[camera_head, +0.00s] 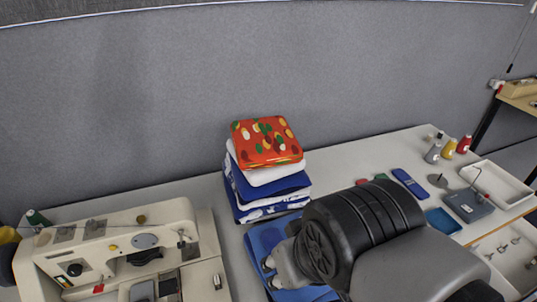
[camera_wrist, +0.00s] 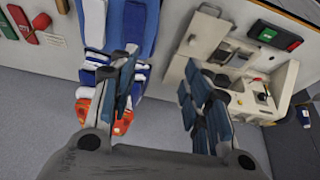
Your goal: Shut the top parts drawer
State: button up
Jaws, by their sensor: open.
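An open, shallow pale drawer (camera_head: 515,268) with several small metal parts in it sits at the lower right in the head view, just under the table's front edge. The picture's edge cuts it off, and my arm stands to its left. I cannot tell how far out it is or whether other drawers lie below it. The drawer is not visible in the wrist view. My gripper (camera_wrist: 162,68) is open and empty in the wrist view. It is well left of the drawer, facing the cloth stack and sewing machine. In the head view my arm hides much of it.
A stack of folded cloths (camera_head: 268,183) stands mid-table, with blue cloth in front. A cream sewing machine (camera_head: 125,250) is at left. A blue tray (camera_head: 443,221), a white tray (camera_head: 495,184) and thread spools (camera_head: 449,149) are at right. A grey partition (camera_head: 200,90) stands behind.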

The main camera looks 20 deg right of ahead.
aim_at(509, 276)
jog(key=z, duration=0.75)
jog(key=k+l+z, duration=0.15)
jog(key=l+z, duration=0.3)
jog(key=l, duration=0.3)
jog(key=l+z, duration=0.45)
jog(key=l, duration=0.35)
jog(key=i+l+z, duration=0.1)
jog(key=l+z, duration=0.3)
jog(key=l, duration=0.4)
jog(key=i+l+z, duration=0.1)
jog(key=i+j+z, duration=0.3)
jog(key=i+j, duration=0.2)
jog(key=i, duration=0.1)
